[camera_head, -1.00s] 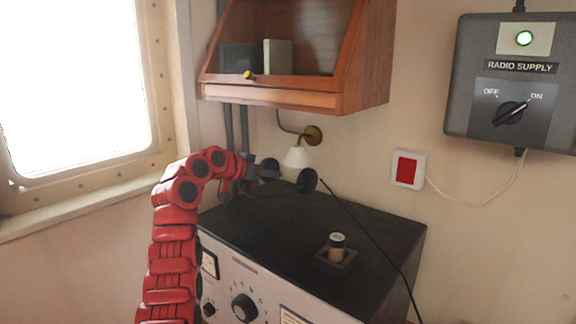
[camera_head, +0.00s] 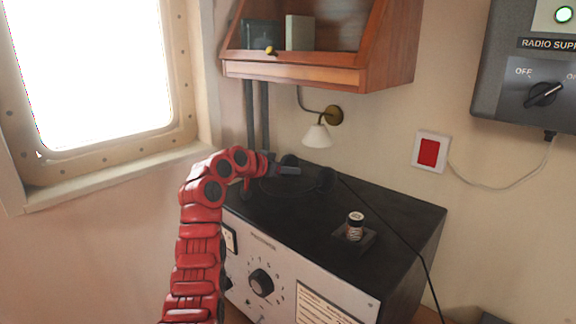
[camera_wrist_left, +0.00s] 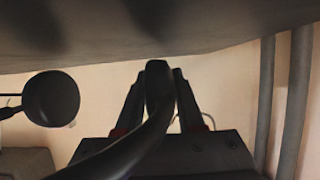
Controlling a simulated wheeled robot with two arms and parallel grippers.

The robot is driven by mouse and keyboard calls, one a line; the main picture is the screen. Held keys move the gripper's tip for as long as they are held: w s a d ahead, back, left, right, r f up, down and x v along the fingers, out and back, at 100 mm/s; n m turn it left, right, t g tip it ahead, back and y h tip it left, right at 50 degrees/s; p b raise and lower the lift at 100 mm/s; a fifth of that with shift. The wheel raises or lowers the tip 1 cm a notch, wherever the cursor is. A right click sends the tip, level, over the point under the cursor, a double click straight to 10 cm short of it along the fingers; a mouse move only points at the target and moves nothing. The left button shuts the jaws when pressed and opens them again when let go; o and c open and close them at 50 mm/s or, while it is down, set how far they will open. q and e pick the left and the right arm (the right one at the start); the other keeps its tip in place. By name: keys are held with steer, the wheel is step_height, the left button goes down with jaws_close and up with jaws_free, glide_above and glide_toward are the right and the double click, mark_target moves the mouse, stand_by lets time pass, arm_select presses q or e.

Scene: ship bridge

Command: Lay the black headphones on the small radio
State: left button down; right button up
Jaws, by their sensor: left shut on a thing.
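My left gripper (camera_head: 284,170) is shut on the black headphones (camera_head: 326,180), over the back left of a radio set (camera_head: 345,285) with a grey dial front and black top. One ear cup hangs right of the fingers and another shows just behind them. The headphones are low over the black top; I cannot tell whether they touch it. In the left wrist view the headband (camera_wrist_left: 150,130) runs between the fingers and an ear cup (camera_wrist_left: 52,98) shows at the left. I cannot tell whether this set is the small radio. My right gripper is not in view.
A small jar (camera_head: 355,226) stands on a dark square base (camera_head: 366,238) on the radio's top. A cable crosses the top to the right. A wall lamp (camera_head: 318,135) and a wooden cabinet (camera_head: 330,78) are above. A window (camera_head: 90,75) is at the left.

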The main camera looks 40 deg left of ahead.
arm_select(q)
steer(key=shift+f, duration=0.15)
stand_by(0.3)
steer(key=shift+c, duration=2.2)
jaws_free()
steer(key=shift+s, duration=0.1)
steer(key=p+v, duration=0.1)
steer(key=v, duration=1.6)
